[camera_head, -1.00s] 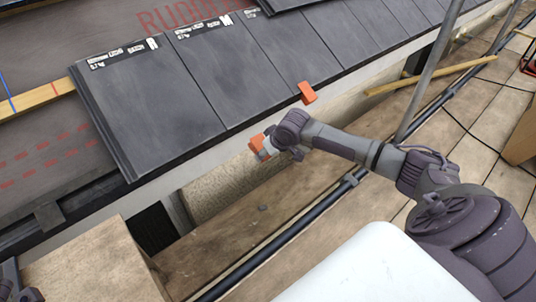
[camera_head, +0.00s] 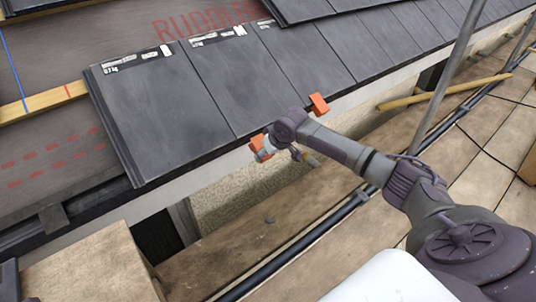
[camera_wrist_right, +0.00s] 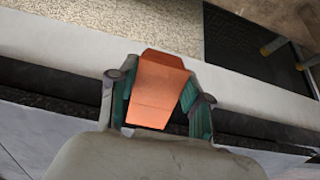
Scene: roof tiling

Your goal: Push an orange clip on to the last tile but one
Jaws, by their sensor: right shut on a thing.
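A row of dark grey tiles covers the roof in the head view. The leftmost tile (camera_head: 165,115) is at the row's end, and the last but one (camera_head: 232,80) lies to its right. My right gripper (camera_head: 266,150) is shut on an orange clip (camera_head: 257,144), just outside the lower edge of the last-but-one tile near its left joint. In the right wrist view, the orange clip (camera_wrist_right: 155,88) sits between the teal-padded fingers. I cannot tell whether it touches the tile. My left gripper's fingers do not show.
Another orange clip (camera_head: 318,104) sits at the tiles' lower edge, further right. A diagonal metal pole (camera_head: 447,75) stands at the right, and a dark rail (camera_head: 300,245) runs beside the boards.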

